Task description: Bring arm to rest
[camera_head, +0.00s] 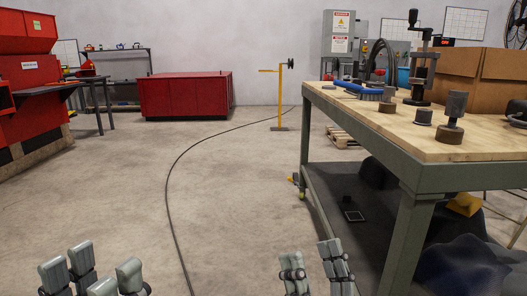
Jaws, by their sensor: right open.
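My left gripper (95,274) is at the bottom left of the head view. Its grey fingers point up, with a gap between them and nothing held. My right gripper (315,267) is at the bottom, right of centre. Its fingers are apart and empty, left of the workbench's front leg in the picture. Both grippers appear over open floor. Most of both arms is outside the view.
A wooden-topped workbench (378,130) with green legs stands at the right, carrying metal parts and a cardboard box (465,72). A dark cable (169,185) runs along the floor. A red chest (185,96) and yellow stand (280,95) are farther back.

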